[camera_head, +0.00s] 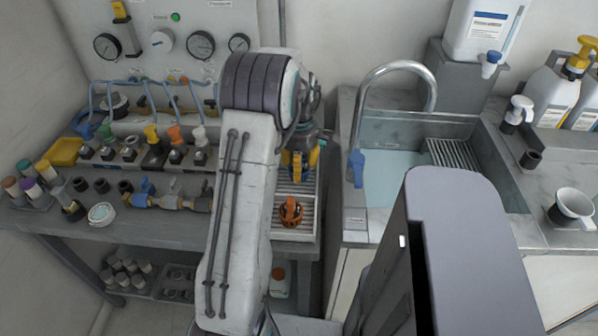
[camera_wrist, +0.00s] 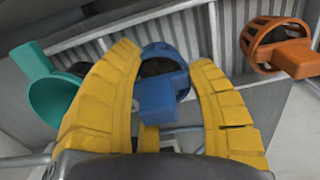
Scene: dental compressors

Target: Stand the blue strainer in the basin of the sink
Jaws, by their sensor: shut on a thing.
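The blue strainer (camera_wrist: 163,92) sits between the yellow fingers of my gripper (camera_wrist: 168,100) in the wrist view, with its block-shaped handle toward the camera. My gripper (camera_head: 301,165) is shut on it, over the ribbed tray (camera_head: 310,222) left of the sink. The sink basin (camera_head: 398,170) is to the right of my gripper and holds pale blue water or a pale floor. A ribbed drainer stands at its right side.
An orange strainer (camera_head: 291,211) stands on the tray, nearer than my gripper; it also shows in the wrist view (camera_wrist: 275,48).

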